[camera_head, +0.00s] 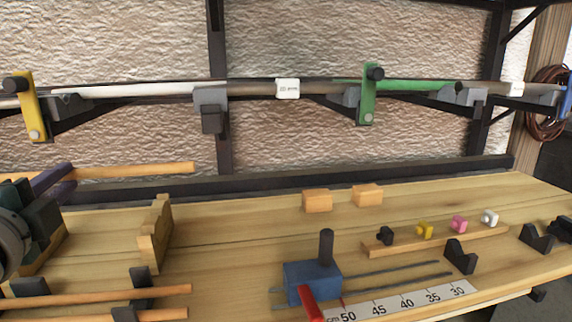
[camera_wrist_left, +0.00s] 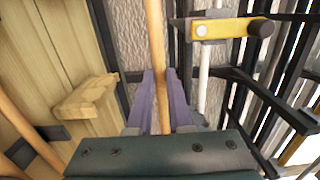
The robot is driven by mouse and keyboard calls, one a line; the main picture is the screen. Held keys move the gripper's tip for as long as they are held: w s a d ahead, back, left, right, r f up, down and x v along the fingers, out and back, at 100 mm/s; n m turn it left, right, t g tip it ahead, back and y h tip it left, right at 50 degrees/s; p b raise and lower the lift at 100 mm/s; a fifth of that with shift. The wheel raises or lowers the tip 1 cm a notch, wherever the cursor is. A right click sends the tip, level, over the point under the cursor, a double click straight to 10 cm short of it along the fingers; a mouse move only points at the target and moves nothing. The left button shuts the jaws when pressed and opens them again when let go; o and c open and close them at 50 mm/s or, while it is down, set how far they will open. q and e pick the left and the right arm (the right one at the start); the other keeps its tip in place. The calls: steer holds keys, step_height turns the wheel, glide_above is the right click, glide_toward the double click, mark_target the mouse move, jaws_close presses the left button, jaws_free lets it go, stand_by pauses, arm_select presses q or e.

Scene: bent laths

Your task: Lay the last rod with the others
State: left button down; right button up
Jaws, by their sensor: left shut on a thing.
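My left gripper (camera_head: 58,182) has purple fingers and is at the far left of the head view. It is shut on a light wooden rod (camera_head: 140,171), which points right above the bench. In the left wrist view the rod (camera_wrist_left: 156,45) runs between the two fingers (camera_wrist_left: 163,100). Two other wooden rods (camera_head: 120,297) (camera_head: 160,314) lie side by side across black holders (camera_head: 140,282) at the lower left. These rods also show at the left of the wrist view (camera_wrist_left: 30,135). My right gripper is not in view.
A notched wooden block (camera_head: 155,238) stands between the held rod and the bench middle. A blue clamp block (camera_head: 312,280) sits by a ruler (camera_head: 400,302). A rail with yellow (camera_head: 30,108) and green (camera_head: 368,98) clamps runs along the wall. Bare bench (camera_head: 235,240) lies centre-left.

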arm_select(q)
steer(key=s+d+r+n+y+p, duration=0.1)
steer(key=s+d+r+p, duration=0.3)
steer(key=r+p, duration=1)
steer(key=s+d+r+g+y+p, duration=0.1)
steer(key=s+d+r+p, duration=0.4)
steer(key=r+p, duration=1)
steer(key=s+d+r+n+y+p, duration=0.1)
steer(key=s+d+r+p, duration=0.4)
steer(key=s+r+p, duration=0.4)
step_height(320, 180, up, 15)
steer(key=p, duration=0.6)
steer(key=shift+d+n+g+y, duration=0.25)
steer(key=shift+n+g+y, duration=0.05)
steer(key=shift+y, duration=0.1)
